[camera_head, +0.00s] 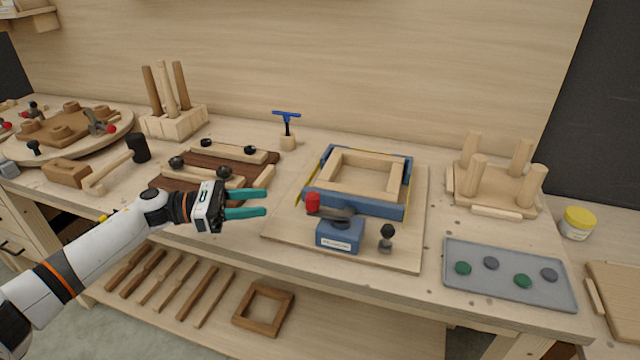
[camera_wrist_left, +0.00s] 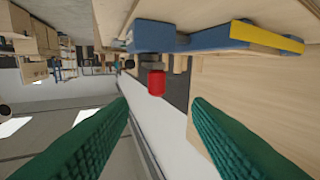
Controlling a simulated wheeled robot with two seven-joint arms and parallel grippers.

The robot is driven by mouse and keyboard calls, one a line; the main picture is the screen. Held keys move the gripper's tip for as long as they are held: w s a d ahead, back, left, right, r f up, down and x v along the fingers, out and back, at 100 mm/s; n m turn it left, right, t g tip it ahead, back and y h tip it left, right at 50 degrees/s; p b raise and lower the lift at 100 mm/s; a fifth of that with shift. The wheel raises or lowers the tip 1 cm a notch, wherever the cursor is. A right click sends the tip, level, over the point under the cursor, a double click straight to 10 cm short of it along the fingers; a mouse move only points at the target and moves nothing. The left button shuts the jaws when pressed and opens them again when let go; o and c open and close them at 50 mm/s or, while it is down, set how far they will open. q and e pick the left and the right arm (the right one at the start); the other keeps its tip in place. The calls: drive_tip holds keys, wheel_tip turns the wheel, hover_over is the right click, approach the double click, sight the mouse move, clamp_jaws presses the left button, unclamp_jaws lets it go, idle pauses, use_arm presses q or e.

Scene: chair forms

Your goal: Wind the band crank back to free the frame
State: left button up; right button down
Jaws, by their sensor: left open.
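The band crank has a red knob (camera_head: 313,203) on a dark arm above a blue block (camera_head: 340,235) with a white label. The wooden frame (camera_head: 335,187) sits inside blue corner pieces with a yellow band around them, on a light board (camera_head: 285,222). My left gripper (camera_head: 266,202) is open and empty, left of the red knob and apart from it. In the left wrist view the green fingers (camera_wrist_left: 160,120) are spread, with the red knob (camera_wrist_left: 156,82) ahead between them. My right gripper is not in view.
A black-knobbed post (camera_head: 387,238) stands right of the blue block. A grey tray (camera_head: 510,275) with several discs lies at the right. A dark slatted panel (camera_head: 215,170) with round knobs lies behind my left gripper. A mallet (camera_head: 118,165) lies at the left.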

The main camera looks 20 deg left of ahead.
sight(307, 194)
use_arm(q)
drive_tip(key=p+x, duration=0.1)
drive_tip(key=x, duration=0.2)
drive_tip(key=p+x, duration=0.1)
drive_tip(key=x, duration=0.3)
drive_tip(key=r+p+x, duration=0.1)
drive_tip(key=x, duration=0.3)
drive_tip(key=shift+s, duration=0.25)
drive_tip(key=shift+w+d+f+p, duration=0.2)
drive_tip(key=shift+d+p, duration=0.1)
drive_tip(key=shift+d, duration=0.2)
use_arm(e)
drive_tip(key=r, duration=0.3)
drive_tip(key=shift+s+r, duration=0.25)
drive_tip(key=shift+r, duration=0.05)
use_arm(q)
clamp_jaws()
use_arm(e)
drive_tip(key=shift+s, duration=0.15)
